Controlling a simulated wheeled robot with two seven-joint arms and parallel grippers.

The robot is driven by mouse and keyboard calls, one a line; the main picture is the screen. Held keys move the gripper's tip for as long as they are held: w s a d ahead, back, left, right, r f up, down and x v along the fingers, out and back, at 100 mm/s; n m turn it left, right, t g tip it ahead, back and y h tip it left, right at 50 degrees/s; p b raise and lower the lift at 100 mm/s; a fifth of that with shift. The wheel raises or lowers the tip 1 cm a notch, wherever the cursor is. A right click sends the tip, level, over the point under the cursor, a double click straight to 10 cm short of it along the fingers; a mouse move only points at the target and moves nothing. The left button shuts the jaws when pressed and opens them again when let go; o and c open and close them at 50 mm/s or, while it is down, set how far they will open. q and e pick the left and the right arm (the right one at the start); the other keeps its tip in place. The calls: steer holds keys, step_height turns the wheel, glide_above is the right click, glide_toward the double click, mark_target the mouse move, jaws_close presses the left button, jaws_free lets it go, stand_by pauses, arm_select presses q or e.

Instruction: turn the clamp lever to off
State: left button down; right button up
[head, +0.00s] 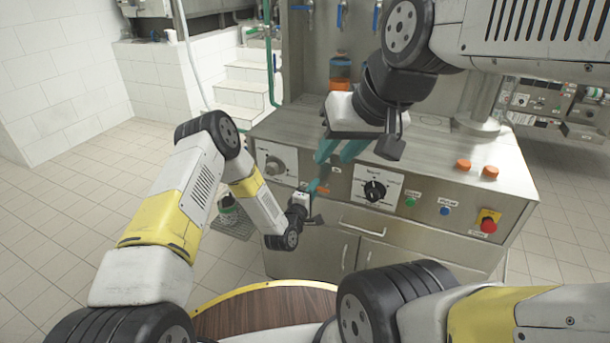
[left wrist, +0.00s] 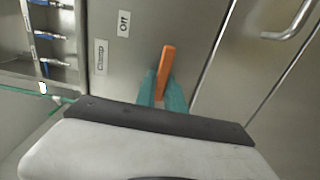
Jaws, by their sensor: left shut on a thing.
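The clamp lever is an orange bar (left wrist: 167,60) on the steel front of the machine. In the left wrist view it stands between the teal fingers of my left gripper (left wrist: 162,85), which is shut on it. The "Off" label (left wrist: 124,23) and the "Clamp" label (left wrist: 101,57) are to the left of the lever in that view. In the head view the lever (head: 323,190) shows as a small orange piece beside my left gripper (head: 313,187). My right gripper (head: 340,150) hangs above the machine's front edge with its teal fingers apart and empty.
The panel has a dial on the left (head: 275,165), a black knob (head: 375,191), green and blue buttons and a red emergency stop (head: 488,224). Tiled floor lies open at left.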

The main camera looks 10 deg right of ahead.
mark_target(329, 175)
arm_select(q)
steer(key=shift+r, duration=0.1)
steer(key=m, duration=0.2)
steer(key=r+m, duration=0.1)
steer(key=m, duration=0.1)
steer(key=shift+s+d+r+m, duration=0.1)
steer(key=shift+d+r+m, duration=0.05)
steer(key=shift+m, duration=0.25)
steer(key=m, duration=0.1)
steer(key=r+m, duration=0.1)
steer(key=m, duration=0.1)
steer(key=d+m, duration=0.1)
steer(key=m, duration=0.1)
steer(key=shift+s+r, duration=0.2)
steer(key=shift+s, duration=0.1)
steer(key=m, duration=0.3)
steer(key=d+m, duration=0.1)
steer(key=shift+s+r+m, duration=0.3)
steer(key=shift+s+m, duration=0.1)
steer(key=shift+s+d+m, duration=0.15)
steer(key=shift+d+m, duration=0.05)
steer(key=shift+m, duration=0.65)
steer(key=shift+s+d+m, duration=0.1)
steer(key=shift+d+m, duration=0.1)
steer(key=shift+m, duration=0.65)
steer(key=c, duration=1.4)
jaws_free()
steer(key=shift+r, duration=0.1)
steer(key=shift+c, duration=0.2)
